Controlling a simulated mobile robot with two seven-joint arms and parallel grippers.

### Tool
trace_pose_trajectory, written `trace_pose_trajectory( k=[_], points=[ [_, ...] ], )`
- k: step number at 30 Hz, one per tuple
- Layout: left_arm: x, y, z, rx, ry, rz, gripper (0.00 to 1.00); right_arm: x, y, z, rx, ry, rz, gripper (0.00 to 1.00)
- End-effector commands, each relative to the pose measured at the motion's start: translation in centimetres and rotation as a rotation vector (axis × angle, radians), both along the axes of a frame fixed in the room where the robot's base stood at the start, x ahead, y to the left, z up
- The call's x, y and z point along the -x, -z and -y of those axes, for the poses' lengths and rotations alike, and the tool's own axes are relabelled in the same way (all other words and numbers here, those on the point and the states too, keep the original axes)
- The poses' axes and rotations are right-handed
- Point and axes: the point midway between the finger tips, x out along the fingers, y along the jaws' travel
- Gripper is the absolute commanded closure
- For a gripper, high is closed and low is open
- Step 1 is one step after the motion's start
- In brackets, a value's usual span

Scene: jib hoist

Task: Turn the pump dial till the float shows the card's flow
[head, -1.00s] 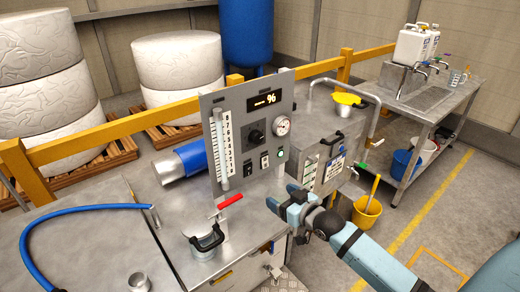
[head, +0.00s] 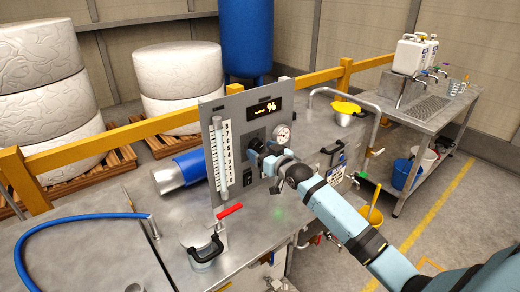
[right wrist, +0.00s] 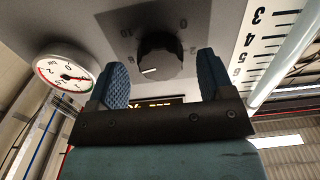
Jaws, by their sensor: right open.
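The pump dial (right wrist: 160,57) is a black knob with a white pointer mark on a grey panel (head: 241,104). I cannot make out the float. My left gripper is not in view.
A round gauge (head: 282,134) and a display (head: 264,108) sit close to the dial. A red-handled valve (head: 229,210) and a black-handled lid (head: 206,250) are on the bench below. A labelled tank (head: 338,165) stands right of the panel, partly behind my arm.

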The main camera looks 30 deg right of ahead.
Motion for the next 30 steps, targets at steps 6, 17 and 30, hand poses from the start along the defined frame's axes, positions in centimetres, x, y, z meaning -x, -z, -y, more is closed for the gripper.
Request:
trace_pose_trajectory(
  k=[6, 17, 30],
  points=[
    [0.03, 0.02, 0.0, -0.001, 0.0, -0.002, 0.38, -1.21, 0.02, -0.13, 0.0, 0.0, -0.001, 0.26],
    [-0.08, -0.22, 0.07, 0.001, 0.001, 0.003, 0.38, -1.2, 0.04, -0.12, 0.001, 0.0, -0.001, 0.55],
    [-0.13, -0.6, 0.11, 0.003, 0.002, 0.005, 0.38, -1.19, -0.04, -0.07, 0.045, 0.0, 0.002, 0.75]
  ],
)
